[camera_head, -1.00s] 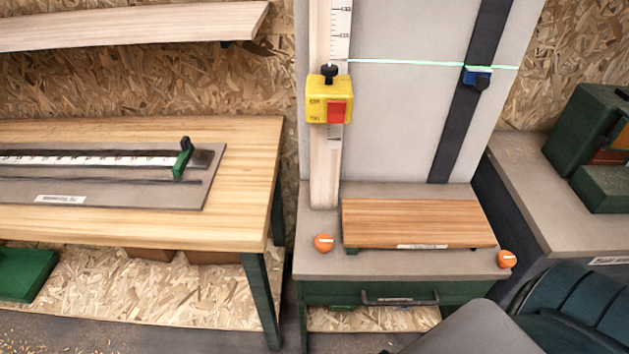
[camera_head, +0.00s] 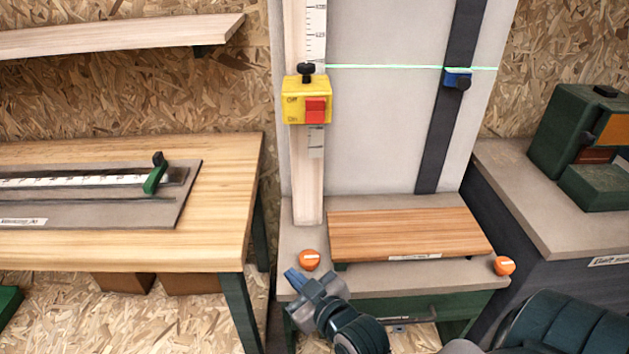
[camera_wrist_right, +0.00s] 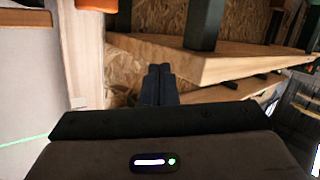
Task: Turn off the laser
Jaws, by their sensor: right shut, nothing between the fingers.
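The laser's yellow box (camera_head: 291,101) is on the upright wooden rail, with a red rocker switch (camera_head: 315,110) on its right side. "Off" is printed at its upper left and "On" at its lower left. A green laser line (camera_head: 385,67) runs across the grey board to a blue slider (camera_head: 457,79) on a dark strip. My right gripper (camera_head: 293,277) is shut and empty, below the yellow box and near the orange knob. Its closed fingers (camera_wrist_right: 157,84) also show in the right wrist view. My left gripper is not in view.
A wooden plank (camera_head: 410,233) lies on the grey bench between two orange knobs (camera_head: 309,260). A wooden table (camera_head: 225,205) with a measuring rail stands at the left. A green machine (camera_head: 585,150) stands at the right.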

